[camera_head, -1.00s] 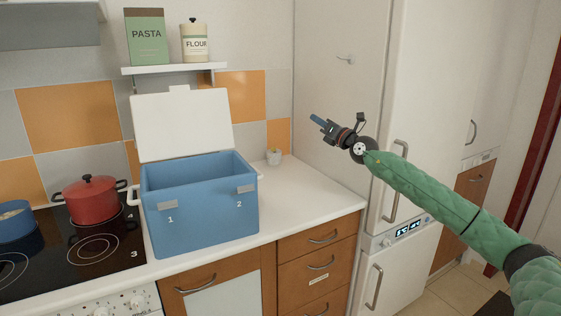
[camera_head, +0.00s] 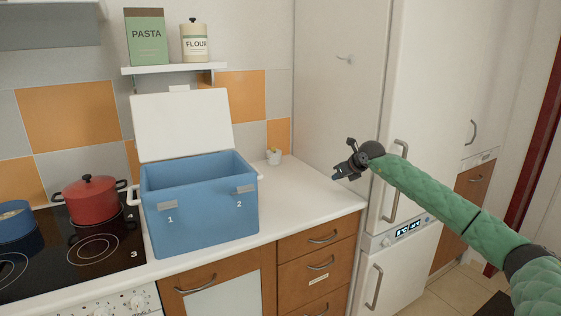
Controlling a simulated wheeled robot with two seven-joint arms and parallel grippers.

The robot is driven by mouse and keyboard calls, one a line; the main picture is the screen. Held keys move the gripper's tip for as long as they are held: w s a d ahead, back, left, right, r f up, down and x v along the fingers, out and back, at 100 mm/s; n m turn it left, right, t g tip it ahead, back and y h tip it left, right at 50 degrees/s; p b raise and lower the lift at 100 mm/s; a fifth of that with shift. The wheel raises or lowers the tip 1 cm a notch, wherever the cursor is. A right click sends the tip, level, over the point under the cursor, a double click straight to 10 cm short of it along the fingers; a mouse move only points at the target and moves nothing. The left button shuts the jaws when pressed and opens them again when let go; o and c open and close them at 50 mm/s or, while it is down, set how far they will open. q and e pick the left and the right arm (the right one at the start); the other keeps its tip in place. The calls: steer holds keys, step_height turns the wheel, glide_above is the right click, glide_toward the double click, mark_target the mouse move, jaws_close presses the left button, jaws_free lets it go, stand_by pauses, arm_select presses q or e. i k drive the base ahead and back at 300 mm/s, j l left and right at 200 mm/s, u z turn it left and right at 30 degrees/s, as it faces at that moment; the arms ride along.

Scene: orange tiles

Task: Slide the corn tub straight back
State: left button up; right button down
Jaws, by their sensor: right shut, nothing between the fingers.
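I cannot make out a tub marked as corn in this view. A blue cooler box (camera_head: 200,218) with its white lid (camera_head: 182,126) raised stands on the counter; its inner floor is hidden by the front wall. My right gripper (camera_head: 338,175) is shut and empty. It appears over the right end of the counter, in front of the tall white cabinet, to the right of the box and apart from it. My left gripper is not in view.
A red lidded pot (camera_head: 90,201) and a blue pan (camera_head: 14,222) stand on the black hob (camera_head: 100,268). A shelf (camera_head: 172,69) holds a pasta box and a flour canister.

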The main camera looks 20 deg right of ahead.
mark_target(272, 159)
steer(key=i+j, duration=0.1)
steer(key=i, duration=0.4)
steer(key=i+j, duration=0.1)
steer(key=i, duration=0.4)
